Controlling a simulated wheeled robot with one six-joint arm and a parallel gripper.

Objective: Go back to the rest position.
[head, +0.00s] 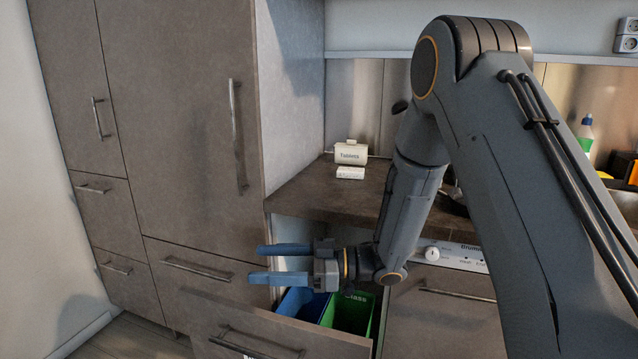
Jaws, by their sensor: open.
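My gripper (264,264) is in the middle of the head view, with its two blue fingers apart and pointing left. Nothing is between the fingers. It hangs above an open drawer (250,322) that holds a blue bin (301,303) and a green bin (348,312) with "Glass" lettering on it. My arm reaches in from the right side and bends down to the gripper. The gripper hides part of the drawer's opening and part of the blue bin.
A tall cabinet (170,110) with bar handles stands at the left. A countertop (315,190) behind the gripper carries a white "Tablets" box (350,153). A dishwasher front (445,310) is right of the drawer. A bottle (586,133) stands at the far right.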

